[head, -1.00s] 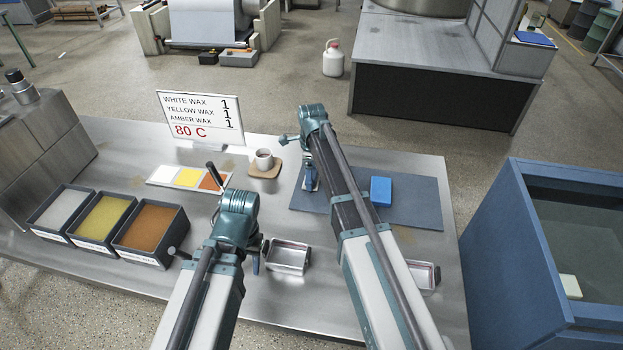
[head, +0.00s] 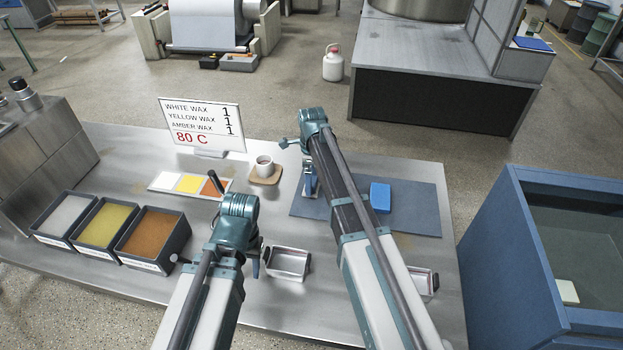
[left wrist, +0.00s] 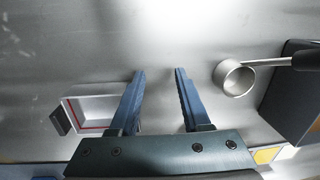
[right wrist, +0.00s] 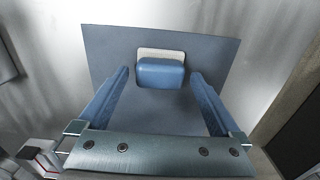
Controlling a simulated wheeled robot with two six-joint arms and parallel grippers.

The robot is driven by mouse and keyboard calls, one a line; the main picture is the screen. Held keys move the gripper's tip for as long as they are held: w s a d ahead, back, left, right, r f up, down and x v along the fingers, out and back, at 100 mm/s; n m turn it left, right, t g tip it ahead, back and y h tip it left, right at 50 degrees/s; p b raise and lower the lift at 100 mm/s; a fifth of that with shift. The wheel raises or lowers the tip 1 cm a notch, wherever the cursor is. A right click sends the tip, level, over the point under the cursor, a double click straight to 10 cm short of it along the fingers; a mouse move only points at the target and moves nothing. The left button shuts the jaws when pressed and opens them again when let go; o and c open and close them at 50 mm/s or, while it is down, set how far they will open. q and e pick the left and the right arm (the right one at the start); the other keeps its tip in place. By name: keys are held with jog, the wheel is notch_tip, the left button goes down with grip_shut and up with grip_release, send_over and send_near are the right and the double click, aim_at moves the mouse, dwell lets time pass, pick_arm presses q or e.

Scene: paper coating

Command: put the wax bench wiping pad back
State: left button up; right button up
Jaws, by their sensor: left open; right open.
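A blue wiping pad (head: 380,197) lies on the flat grey-blue mat (head: 415,218) at the bench's right side. In the right wrist view the pad (right wrist: 160,74) shows a pale layer along its far edge and sits ahead of my right gripper (right wrist: 160,82), within the gap between the fingers and apart from them. My right gripper (head: 310,182) is open and empty above the mat's left part in the head view. My left gripper (head: 260,263) is open and empty beside a small metal tray (head: 288,264). That tray (left wrist: 90,108) also shows in the left wrist view.
Three wax bins (head: 104,222) stand at left, a ladle (left wrist: 235,78) beside them. A sign (head: 202,127), colour card (head: 188,184) and cup (head: 264,165) on a coaster are behind. Another tray (head: 424,281) is partly behind my right arm. A blue tub (head: 510,250) holds a pale block (head: 567,292).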

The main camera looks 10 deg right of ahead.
notch_tip(320, 180, up, 11)
jog(key=p, duration=0.9)
jog(key=shift+f+p, duration=0.2)
jog(key=shift+p, duration=0.15)
jog(key=s+n, duration=2.2)
jog(key=n, duration=0.1)
jog(key=s+a+f+n+b, duration=0.1)
jog(key=s+a, duration=0.1)
jog(key=a, duration=0.3)
jog(key=s+a+n+h, duration=0.1)
jog(key=s+a+n, duration=0.1)
jog(key=a, duration=0.3)
jog(key=shift+s+a+f+b, duration=0.2)
jog(key=shift+s+f+b, duration=0.2)
jog(key=shift+s, duration=0.2)
